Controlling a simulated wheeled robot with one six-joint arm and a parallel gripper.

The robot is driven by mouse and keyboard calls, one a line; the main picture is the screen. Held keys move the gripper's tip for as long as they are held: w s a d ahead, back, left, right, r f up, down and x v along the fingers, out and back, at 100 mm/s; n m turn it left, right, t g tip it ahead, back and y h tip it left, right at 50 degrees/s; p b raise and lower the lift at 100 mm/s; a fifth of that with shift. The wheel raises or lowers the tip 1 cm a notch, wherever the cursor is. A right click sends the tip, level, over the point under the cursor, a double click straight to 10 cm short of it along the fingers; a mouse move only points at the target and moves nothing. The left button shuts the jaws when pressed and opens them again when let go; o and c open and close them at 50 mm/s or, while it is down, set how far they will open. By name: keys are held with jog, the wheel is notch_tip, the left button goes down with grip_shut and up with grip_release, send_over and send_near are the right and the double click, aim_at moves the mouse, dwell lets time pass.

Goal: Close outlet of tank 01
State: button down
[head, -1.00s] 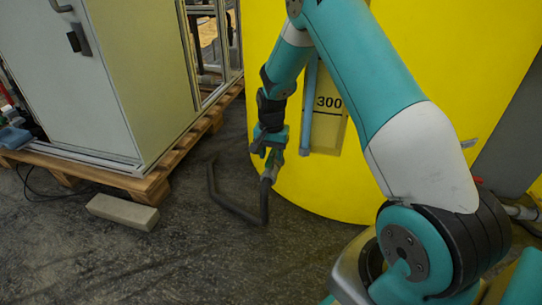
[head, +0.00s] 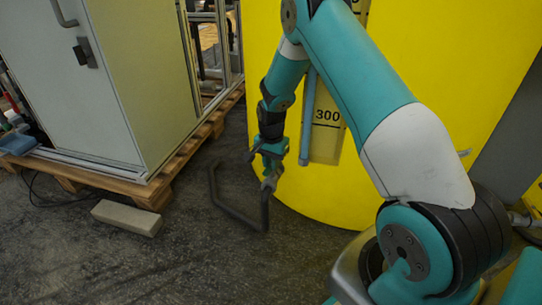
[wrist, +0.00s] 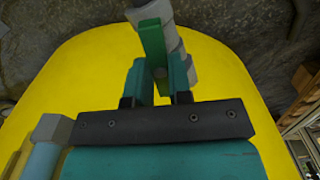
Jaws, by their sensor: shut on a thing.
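The large yellow tank (head: 420,80) carries a level scale reading "300" and a pale blue vertical pipe (head: 307,120) on its front. Its outlet is a grey fitting (head: 269,184) low at the tank's left edge, with a dark hose (head: 238,212) running from it over the floor. My gripper (head: 270,160) is down at this fitting. In the wrist view, my gripper (wrist: 160,78) is shut on a green valve handle (wrist: 152,45), which stands between its teal fingers beside the grey outlet pipe. The tank number is not visible.
A white cabinet (head: 75,90) stands on a wooden pallet (head: 150,190) at the left. A pale block (head: 127,217) lies on the floor before it. The dark floor between block and hose is clear.

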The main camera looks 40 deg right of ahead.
jog(key=m+p, duration=0.3)
jog(key=p, duration=0.1)
jog(key=shift+s+d+r+m+p, duration=0.1)
jog(key=shift+s+r+m+p, duration=0.05)
jog(key=shift+r+m+p, duration=0.2)
jog(key=m+p, duration=0.4)
jog(key=shift+f+m, duration=0.15)
jog(key=shift+m, duration=0.2)
jog(key=m+p, duration=0.2)
jog(key=m, duration=0.1)
jog(key=shift+f, duration=0.1)
jog(key=shift+s+f+m+p, duration=0.1)
jog(key=shift+m+p, duration=0.9)
jog(key=shift+m, duration=1.1)
jog(key=c, duration=1.1)
grip_release()
jog(key=shift+o, duration=0.3)
